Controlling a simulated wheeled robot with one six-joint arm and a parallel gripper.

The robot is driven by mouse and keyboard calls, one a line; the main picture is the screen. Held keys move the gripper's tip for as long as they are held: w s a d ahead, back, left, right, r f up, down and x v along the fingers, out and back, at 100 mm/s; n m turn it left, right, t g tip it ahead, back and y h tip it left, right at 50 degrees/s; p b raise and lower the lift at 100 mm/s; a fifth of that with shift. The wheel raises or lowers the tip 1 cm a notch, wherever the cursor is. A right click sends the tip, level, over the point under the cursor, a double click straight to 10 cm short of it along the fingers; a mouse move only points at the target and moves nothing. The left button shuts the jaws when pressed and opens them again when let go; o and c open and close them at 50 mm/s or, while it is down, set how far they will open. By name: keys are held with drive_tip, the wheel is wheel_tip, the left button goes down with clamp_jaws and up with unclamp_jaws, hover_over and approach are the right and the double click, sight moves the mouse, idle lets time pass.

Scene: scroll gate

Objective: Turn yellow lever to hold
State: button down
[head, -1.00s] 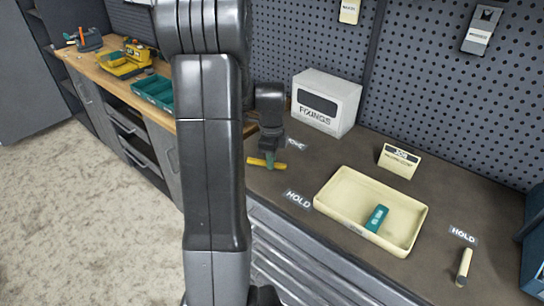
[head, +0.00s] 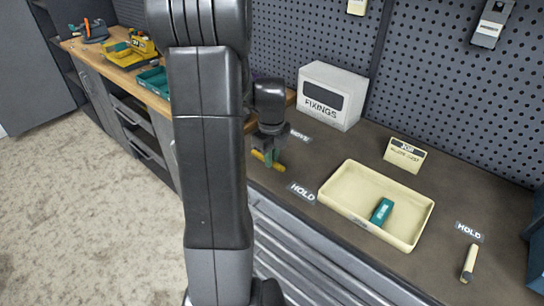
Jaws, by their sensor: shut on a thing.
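The yellow lever (head: 257,155) is low on the bench near its front edge, between a partly hidden label (head: 299,136) behind it and a HOLD label (head: 302,193) in front. Its ends show either side of my gripper (head: 268,157), which points down and is shut on it. The lever lies slantwise, its right end nearer the front than its left, pointing roughly toward the HOLD label. My arm hides what lies left of the lever.
A cream tray (head: 345,205) holding a green block (head: 381,212) stands right of the lever. A white FIXINGS box (head: 332,95) is behind. A cream lever (head: 469,263) lies by another HOLD label (head: 469,231) at the right. A small sign (head: 404,155) stands behind the tray.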

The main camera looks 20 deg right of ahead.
drive_tip(key=c, duration=1.4)
unclamp_jaws()
drive_tip(key=shift+r, duration=0.1)
wheel_tip(320, 180, up, 14)
drive_tip(key=shift+f, duration=0.2)
wheel_tip(320, 180, down, 14)
drive_tip(key=shift+r, duration=0.1)
